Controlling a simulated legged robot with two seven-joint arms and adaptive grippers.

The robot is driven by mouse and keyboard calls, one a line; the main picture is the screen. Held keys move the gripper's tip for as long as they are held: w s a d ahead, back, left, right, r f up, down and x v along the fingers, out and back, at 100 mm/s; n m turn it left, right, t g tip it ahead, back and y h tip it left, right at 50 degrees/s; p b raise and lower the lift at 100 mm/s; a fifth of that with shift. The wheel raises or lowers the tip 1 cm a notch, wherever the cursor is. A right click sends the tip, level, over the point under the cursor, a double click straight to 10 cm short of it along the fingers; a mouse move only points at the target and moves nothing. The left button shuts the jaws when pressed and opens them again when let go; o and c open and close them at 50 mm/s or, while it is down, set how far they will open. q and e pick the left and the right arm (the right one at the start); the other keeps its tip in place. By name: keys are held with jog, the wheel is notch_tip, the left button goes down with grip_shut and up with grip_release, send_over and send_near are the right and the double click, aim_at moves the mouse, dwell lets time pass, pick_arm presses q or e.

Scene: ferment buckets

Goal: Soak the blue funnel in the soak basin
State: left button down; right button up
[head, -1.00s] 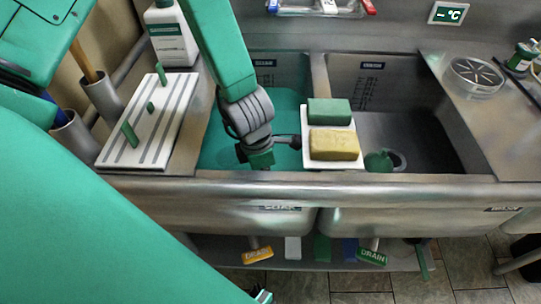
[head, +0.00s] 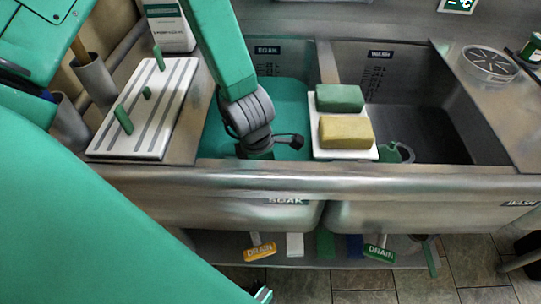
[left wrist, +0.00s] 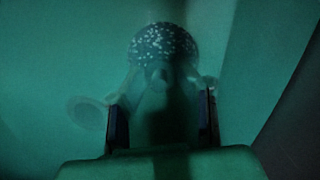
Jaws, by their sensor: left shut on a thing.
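The soak basin (head: 262,213) is the left sink bowl, labelled SOAK and filled with teal liquid (head: 284,92). In the left wrist view, everything is dim and teal. My left gripper (left wrist: 163,125) has its fingers on either side of a pale, murky shape, which seems to be the blue funnel (left wrist: 148,100); its outline and colour are hard to make out. A dark speckled round thing (left wrist: 163,42) lies beyond it. My right gripper is not in view.
A white tray (head: 371,154) with a green sponge (head: 340,98) and a yellow sponge (head: 346,132) sits on the divider. The wash basin (head: 425,128) is to the right.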

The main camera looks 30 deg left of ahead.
pick_arm(q)
jog(key=shift+a, duration=0.35)
jog(key=shift+d, duration=0.6)
jog(key=shift+d+f, duration=0.15)
jog(key=shift+d, duration=0.05)
jog(key=shift+a+f, duration=0.2)
jog(key=shift+a, duration=0.05)
jog(key=c, duration=1.2)
grip_release()
jog(key=shift+a, duration=0.2)
jog(key=shift+o, duration=0.2)
jog(key=shift+a, duration=0.2)
jog(key=o, duration=1.2)
jog(key=shift+d, duration=0.4)
jog(key=shift+c, duration=0.2)
jog(key=shift+d+r, duration=0.1)
jog(key=shift+d, duration=0.05)
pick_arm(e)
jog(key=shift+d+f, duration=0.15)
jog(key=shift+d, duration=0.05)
